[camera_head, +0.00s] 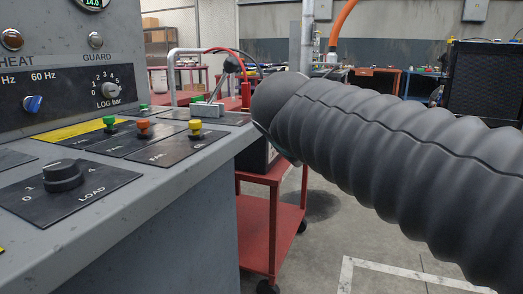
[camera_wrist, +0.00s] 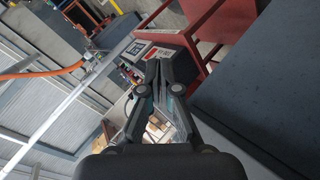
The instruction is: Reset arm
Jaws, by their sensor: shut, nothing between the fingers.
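My gripper (camera_wrist: 160,68) shows in the wrist view, with its dark fingers shut and their tips together. Nothing is held between them. It points past a red cart and the workshop beyond, and touches nothing that I can see. In the head view my arm, in a dark ribbed sleeve, crosses from the lower right to the middle, its far end close to the console's right edge. My gripper cannot be seen in the head view.
A grey control console (camera_head: 195,215) fills the left, with a black LOAD knob (camera_head: 62,176) and green, orange and yellow buttons. A red cart (camera_head: 258,225) stands behind its right edge. A dark radiator-like block (camera_head: 482,82) is at the right. Floor shows below my arm.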

